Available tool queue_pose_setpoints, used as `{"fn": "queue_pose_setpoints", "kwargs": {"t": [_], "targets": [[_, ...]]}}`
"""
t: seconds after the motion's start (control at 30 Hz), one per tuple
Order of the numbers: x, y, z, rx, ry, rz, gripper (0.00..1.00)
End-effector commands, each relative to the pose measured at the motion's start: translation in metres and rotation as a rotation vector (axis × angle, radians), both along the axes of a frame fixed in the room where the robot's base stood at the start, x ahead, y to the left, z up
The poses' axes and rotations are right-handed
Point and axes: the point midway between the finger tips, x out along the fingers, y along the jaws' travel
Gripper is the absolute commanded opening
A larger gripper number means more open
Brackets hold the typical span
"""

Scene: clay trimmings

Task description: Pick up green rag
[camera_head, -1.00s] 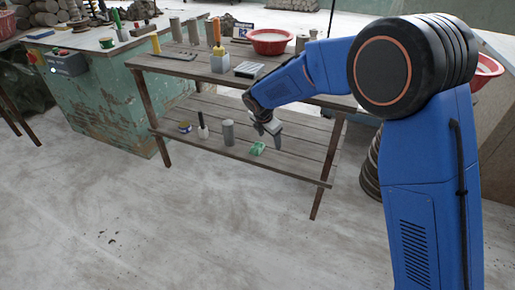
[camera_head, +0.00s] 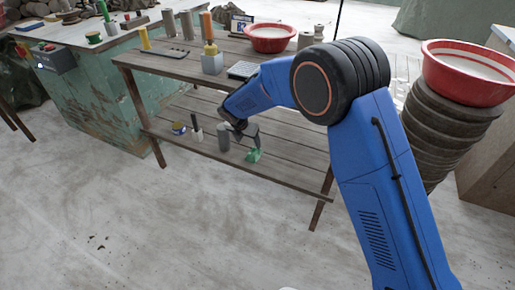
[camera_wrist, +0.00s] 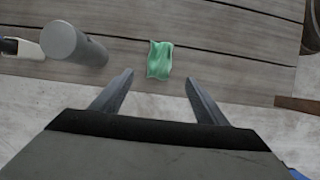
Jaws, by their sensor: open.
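The green rag (camera_head: 253,155) lies crumpled on the lower wooden shelf of the table, near its front edge. In the wrist view the rag (camera_wrist: 160,60) lies just beyond my fingertips, roughly centred between them. My gripper (camera_head: 251,138) reaches in under the tabletop, close to the rag. In the wrist view my gripper (camera_wrist: 158,80) is open, with a wide gap between the fingers and nothing held.
On the lower shelf (camera_head: 290,168), a grey cylinder (camera_head: 223,137) stands left of the rag. A white-based, dark-handled tool (camera_head: 195,130) and a small blue tin (camera_head: 178,128) stand further left. The tabletop (camera_head: 160,66) above holds tools and a red basin (camera_head: 270,38).

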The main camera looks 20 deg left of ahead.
Motion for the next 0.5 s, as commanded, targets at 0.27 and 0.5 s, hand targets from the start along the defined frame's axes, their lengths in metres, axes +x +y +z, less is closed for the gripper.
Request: {"fn": "queue_pose_setpoints", "kwargs": {"t": [0.27,0.5], "targets": [[0.006,0.001,-0.016,-0.003,0.000,0.004,0.67],[0.020,-0.001,-0.051,-0.002,0.001,0.003,0.67]]}}
